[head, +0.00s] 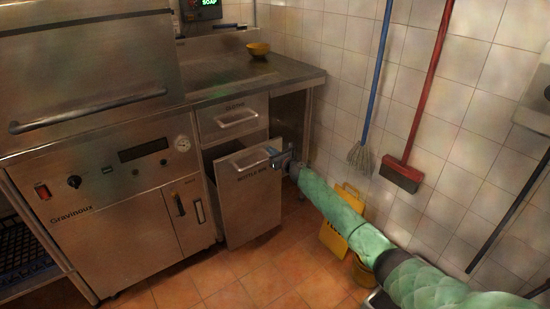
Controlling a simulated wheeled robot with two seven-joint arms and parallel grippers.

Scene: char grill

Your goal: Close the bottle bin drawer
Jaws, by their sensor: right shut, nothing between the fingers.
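The bottle bin drawer (252,200) is a tall steel front with a label, under a shallower drawer (233,116) in the steel counter. It stands pulled out, with a dark gap showing behind its top edge. Its recessed handle (250,160) is near the top. My right gripper (272,153) is at the upper right corner of the bottle bin front, shut and empty. I cannot tell whether it touches the front. My right arm reaches in from the lower right. My left gripper is not in view.
A dishwasher-like steel machine (110,170) stands to the left. A yellow floor sign (335,238) is behind my right arm. A mop (362,155) and a red broom (402,172) hang on the tiled wall. Floor in front is clear.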

